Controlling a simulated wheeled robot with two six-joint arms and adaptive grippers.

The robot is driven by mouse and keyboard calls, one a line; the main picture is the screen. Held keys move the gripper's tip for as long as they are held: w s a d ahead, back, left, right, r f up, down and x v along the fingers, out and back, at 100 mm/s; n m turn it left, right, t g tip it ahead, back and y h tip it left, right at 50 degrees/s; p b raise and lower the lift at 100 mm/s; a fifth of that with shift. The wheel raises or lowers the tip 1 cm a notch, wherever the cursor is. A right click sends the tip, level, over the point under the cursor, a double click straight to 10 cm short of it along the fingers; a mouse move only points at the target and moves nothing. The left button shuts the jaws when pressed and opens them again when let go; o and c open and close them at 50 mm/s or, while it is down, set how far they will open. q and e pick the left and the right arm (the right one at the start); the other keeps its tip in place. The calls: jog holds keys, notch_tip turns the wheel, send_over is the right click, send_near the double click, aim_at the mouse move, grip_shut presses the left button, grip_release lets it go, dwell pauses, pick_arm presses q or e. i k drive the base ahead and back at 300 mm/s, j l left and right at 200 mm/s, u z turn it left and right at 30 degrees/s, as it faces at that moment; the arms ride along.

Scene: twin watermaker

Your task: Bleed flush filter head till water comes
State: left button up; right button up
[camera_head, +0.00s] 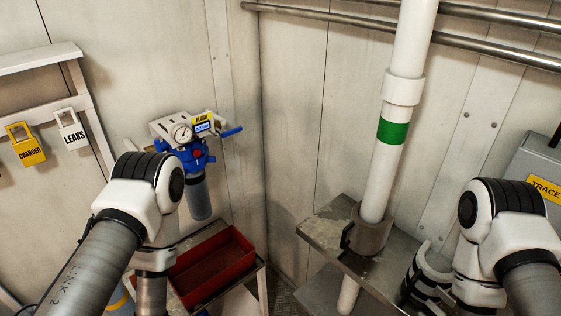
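The flush filter head (190,150) is mounted on the back wall, left of the corner. It has a blue body, a white bracket, a round gauge (183,133), a small lit display with a yellow FLUSH label (201,119), a red button (197,153) and a blue lever (232,131) pointing right. A grey filter bowl (199,198) hangs below it. No water shows. My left arm stands in front and to the left of the filter; its gripper is out of view below. My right gripper (425,279) is low at right, beside the metal shelf; its finger opening is unclear.
A red tray (212,266) sits on a stand below the filter. A white pipe with a green band (392,132) passes through a metal shelf (330,238) at centre right. Padlock-shaped CHANGED (27,145) and LEAKS (72,131) tags hang at left. A grey TRACE box (535,160) stands right.

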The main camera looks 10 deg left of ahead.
aim_at(198, 152)
jog(key=u, duration=0.9)
